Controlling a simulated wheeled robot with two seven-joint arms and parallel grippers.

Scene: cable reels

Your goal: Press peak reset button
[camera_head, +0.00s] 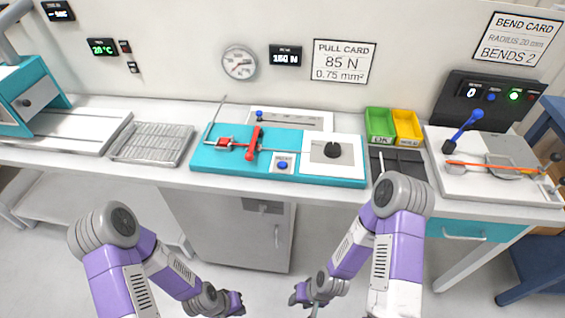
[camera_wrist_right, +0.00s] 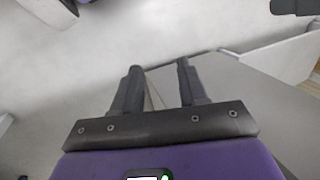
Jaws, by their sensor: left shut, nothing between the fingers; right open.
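A round blue button (camera_head: 283,165) sits on a small white plate with a tiny, unreadable label, at the front of the teal bench fixture (camera_head: 208,160). A display (camera_head: 286,56) on the wall above reads about 150 N. My left gripper (camera_head: 238,303) is low in front of the bench, below the button and apart from it; its fingers are small in this view and hold nothing. My right gripper (camera_head: 297,298) is also low in front of the bench, to the right of the left one. In the right wrist view its two fingers (camera_wrist_right: 160,88) are spread and empty.
The fixture carries a red clamp lever (camera_head: 254,144) and a black knob (camera_head: 332,150). Green (camera_head: 380,122) and yellow (camera_head: 407,124) bins stand to the right, then a bending board (camera_head: 455,185). A wire rack (camera_head: 152,144) lies left. The bench's front edge is between my grippers and the fixture.

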